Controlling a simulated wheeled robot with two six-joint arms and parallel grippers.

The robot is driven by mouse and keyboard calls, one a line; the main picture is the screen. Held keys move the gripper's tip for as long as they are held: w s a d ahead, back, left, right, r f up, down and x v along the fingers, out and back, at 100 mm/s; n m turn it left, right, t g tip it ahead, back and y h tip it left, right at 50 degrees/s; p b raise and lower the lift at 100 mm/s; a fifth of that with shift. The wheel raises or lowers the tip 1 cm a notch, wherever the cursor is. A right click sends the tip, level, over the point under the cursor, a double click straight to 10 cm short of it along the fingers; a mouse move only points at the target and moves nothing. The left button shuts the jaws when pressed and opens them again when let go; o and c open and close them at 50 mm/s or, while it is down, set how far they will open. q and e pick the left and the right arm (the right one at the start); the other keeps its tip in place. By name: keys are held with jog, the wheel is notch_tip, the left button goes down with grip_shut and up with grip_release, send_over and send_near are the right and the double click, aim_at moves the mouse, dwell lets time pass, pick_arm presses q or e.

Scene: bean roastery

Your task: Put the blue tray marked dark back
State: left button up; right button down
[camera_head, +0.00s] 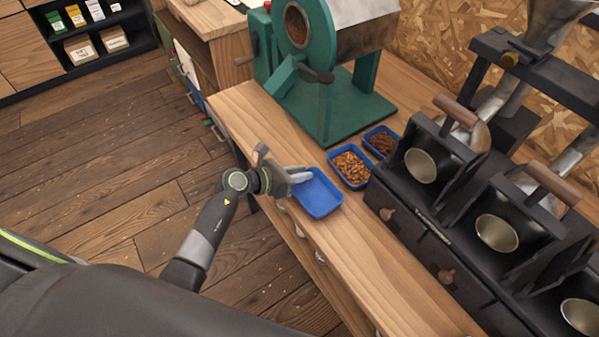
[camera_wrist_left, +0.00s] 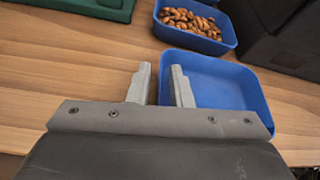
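An empty blue tray (camera_head: 322,203) lies on the wooden counter near its front edge. It also shows in the wrist view (camera_wrist_left: 228,88). A second blue tray (camera_head: 357,184) behind it holds reddish-brown beans. A third blue tray (camera_head: 367,132) farther back holds darker beans. No marking is readable on any tray. My left gripper (camera_head: 302,176) is at the near-left rim of the empty tray. In the wrist view its fingers (camera_wrist_left: 160,86) stand apart around that rim, one outside and one over the inside, with a gap visible. My right gripper is not in view.
A green roaster (camera_head: 345,105) stands at the back of the counter (camera_head: 372,262). A dark machine with several metal cups (camera_head: 420,166) stands close on the right. The counter's front right stretch is clear. Shelves (camera_head: 97,40) stand across the floor.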

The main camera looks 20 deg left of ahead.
pick_arm(q)
jog(key=shift+o, duration=0.2)
jog(key=shift+r, duration=0.1)
jog(key=shift+a+r, duration=0.1)
jog(key=shift+r, duration=0.05)
jog(key=v, duration=1.2)
jog(key=shift+b, duration=0.45)
